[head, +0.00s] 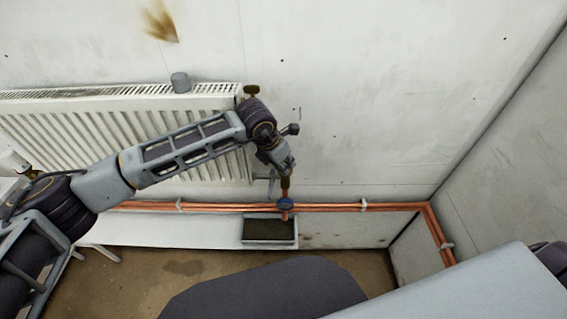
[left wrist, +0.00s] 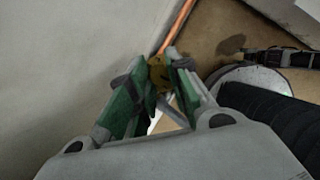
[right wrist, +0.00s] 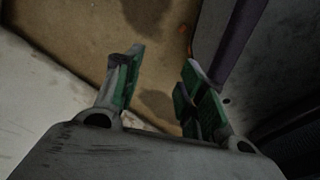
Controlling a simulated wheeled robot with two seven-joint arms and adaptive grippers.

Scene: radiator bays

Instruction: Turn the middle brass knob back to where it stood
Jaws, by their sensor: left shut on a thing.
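A brass knob (left wrist: 157,73) sits between the fingertips of my left gripper (left wrist: 162,66) in the left wrist view, and the fingers are shut on it. The fingers cover part of the knob. In the head view my left gripper (head: 281,164) hangs down at the wall, right of the radiator, just above the copper pipes; the held knob cannot be made out there. Another brass knob (head: 251,90) shows at the radiator's top right corner. My right gripper (right wrist: 162,65) is open and empty above the floor in the right wrist view.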

